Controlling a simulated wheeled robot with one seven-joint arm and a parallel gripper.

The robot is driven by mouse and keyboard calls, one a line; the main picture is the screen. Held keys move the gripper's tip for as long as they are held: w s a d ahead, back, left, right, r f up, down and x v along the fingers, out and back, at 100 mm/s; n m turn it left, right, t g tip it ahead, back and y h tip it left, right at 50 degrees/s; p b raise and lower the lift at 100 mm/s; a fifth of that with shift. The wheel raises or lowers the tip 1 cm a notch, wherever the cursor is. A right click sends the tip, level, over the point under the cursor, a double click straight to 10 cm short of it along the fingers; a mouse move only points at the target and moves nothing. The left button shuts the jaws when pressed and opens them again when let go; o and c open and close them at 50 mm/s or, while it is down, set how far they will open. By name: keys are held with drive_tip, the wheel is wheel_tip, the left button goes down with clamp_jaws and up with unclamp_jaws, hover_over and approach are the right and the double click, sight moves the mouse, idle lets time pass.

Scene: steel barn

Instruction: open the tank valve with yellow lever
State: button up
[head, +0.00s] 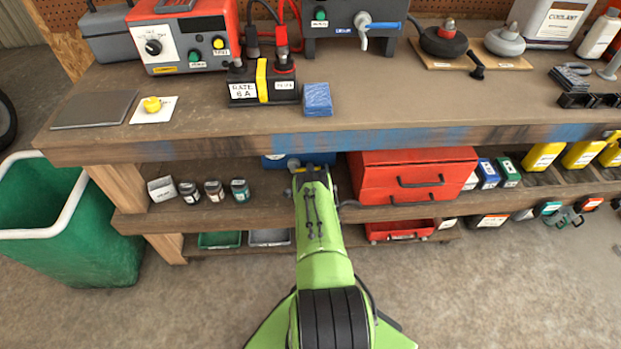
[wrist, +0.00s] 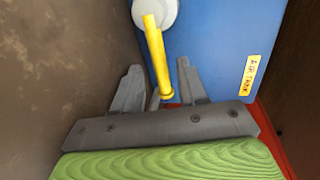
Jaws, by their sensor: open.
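The yellow lever (wrist: 159,62) runs down from a pale round hub (wrist: 155,12) on the blue air tank (wrist: 215,45) in the wrist view. The tank carries a yellow label (wrist: 254,76). My gripper (wrist: 160,68) is open, with the lever's lower end in the gap between its fingers. I cannot tell whether a finger touches the lever. In the head view only a bit of the blue tank (head: 275,161) shows under the bench, behind my gripper (head: 312,168); the lever is hidden there.
The workbench top (head: 400,95) lies above my gripper. A red toolbox (head: 412,172) stands right of it on the shelf, several small jars (head: 213,191) stand left. A brown surface (wrist: 60,70) lies close left in the wrist view. A green bin (head: 75,225) stands at left.

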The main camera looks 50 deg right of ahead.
drive_tip(key=shift+w+d, duration=0.15)
drive_tip(key=shift+d, duration=0.05)
clamp_jaws()
